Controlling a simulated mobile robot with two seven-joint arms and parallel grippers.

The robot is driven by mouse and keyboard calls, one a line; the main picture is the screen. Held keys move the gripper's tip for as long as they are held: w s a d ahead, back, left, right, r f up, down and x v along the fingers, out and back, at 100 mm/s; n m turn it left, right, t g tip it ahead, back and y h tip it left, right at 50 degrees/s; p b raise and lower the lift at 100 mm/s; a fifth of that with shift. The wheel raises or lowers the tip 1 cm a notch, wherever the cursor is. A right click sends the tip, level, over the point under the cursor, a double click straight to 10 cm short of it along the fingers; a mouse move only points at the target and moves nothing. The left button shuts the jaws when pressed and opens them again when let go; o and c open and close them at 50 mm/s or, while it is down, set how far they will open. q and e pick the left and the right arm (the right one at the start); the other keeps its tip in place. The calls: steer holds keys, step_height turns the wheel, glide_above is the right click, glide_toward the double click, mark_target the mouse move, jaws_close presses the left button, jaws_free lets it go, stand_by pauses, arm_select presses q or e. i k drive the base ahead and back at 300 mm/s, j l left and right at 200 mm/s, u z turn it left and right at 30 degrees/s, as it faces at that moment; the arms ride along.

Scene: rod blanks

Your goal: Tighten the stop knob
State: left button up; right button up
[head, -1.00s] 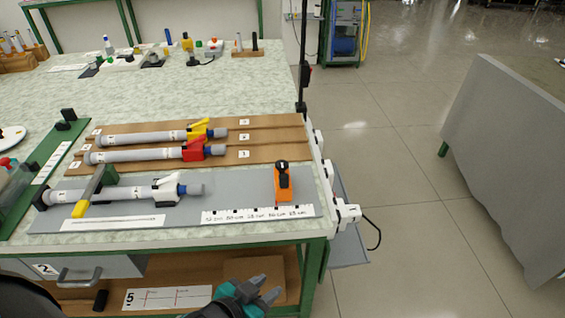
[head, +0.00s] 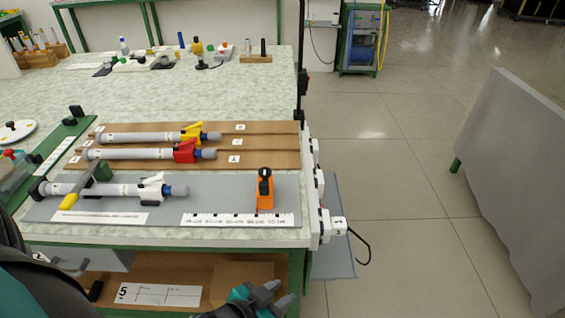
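The orange stop (head: 265,200) stands upright on the grey board (head: 225,187), near its right end and just behind the printed scale. The black stop knob (head: 265,173) is on its top. A grey rod (head: 95,189) with a white clamp lies on the same board to the left, its blue-grey end pointing at the stop with a gap between. My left gripper (head: 277,296) is low at the bottom edge, in front of the bench and well below the stop. Its two grey fingers look slightly apart, with nothing seen between them. My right gripper is not in view.
Two rods with yellow (head: 193,132) and red (head: 185,151) clamps lie on a brown rack behind the board. A yellow-ended lever (head: 69,201) crosses the left rod. A white printed scale (head: 238,220) runs along the front edge. Open floor lies right of the bench.

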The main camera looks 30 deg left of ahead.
mark_target(265, 172)
steer(key=l+u, duration=0.15)
steer(key=u, duration=0.35)
steer(key=i+l+u, duration=0.1)
steer(key=u, duration=0.35)
